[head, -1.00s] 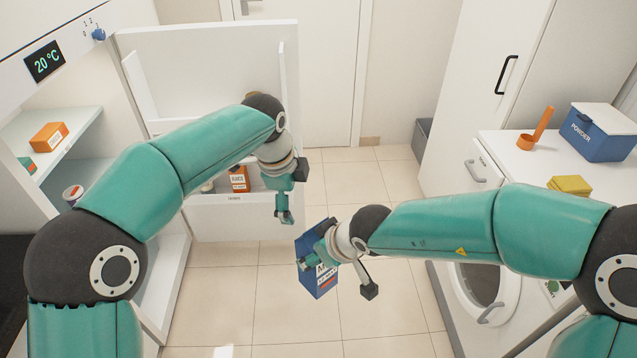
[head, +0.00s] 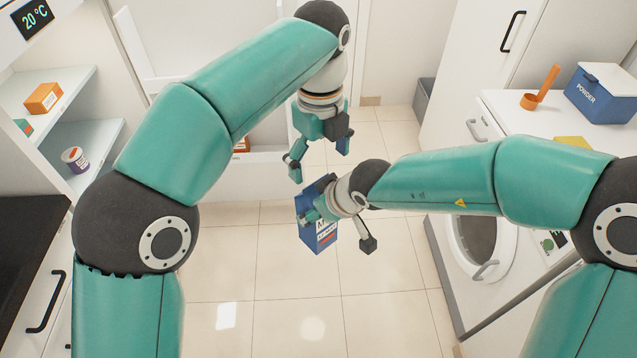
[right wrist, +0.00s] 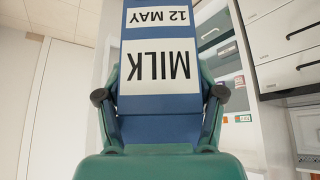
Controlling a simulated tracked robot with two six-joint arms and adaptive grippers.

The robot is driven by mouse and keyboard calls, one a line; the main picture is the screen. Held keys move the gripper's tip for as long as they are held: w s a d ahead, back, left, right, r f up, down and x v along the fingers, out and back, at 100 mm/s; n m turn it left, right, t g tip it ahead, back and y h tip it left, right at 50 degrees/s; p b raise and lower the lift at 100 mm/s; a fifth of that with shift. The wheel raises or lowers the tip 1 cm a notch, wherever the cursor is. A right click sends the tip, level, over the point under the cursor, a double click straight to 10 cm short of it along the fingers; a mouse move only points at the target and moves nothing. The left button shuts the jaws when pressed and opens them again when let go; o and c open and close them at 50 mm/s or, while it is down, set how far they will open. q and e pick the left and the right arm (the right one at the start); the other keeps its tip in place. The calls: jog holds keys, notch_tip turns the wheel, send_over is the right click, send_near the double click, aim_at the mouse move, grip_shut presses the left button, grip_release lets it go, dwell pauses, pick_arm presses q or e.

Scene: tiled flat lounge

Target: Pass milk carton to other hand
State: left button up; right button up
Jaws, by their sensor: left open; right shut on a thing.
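The milk carton (head: 318,240) is a blue box with white labels, held in the air over the floor near the middle of the head view. My right gripper (head: 322,207) is shut on it. In the right wrist view the carton (right wrist: 160,105) sits between the two fingers of the right gripper (right wrist: 160,95), its MILK and 12 MAY lettering upside down. My left gripper (head: 318,158) is open and empty, fingers pointing down, just above and beyond the carton in the head view. It appears apart from the carton. The carton's far side is hidden.
An open fridge at left holds an orange box (head: 43,98) and a small jar (head: 75,160) on shelves. A dark counter (head: 28,235) is at lower left. At right stand a washing machine (head: 480,235), a powder box (head: 602,98) and an orange scoop (head: 540,88). The tiled floor is clear.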

pick_arm(q)
notch_tip(320, 180, down, 8)
jog(key=shift+r, duration=0.2)
pick_arm(e)
jog(key=shift+r, duration=0.1)
pick_arm(q)
jog(key=shift+d, duration=0.1)
jog(key=c, duration=1.6)
jog(key=shift+c, duration=0.8)
pick_arm(e)
jog(key=o, duration=1.8)
jog(key=shift+a, duration=0.1)
jog(key=shift+o, duration=0.2)
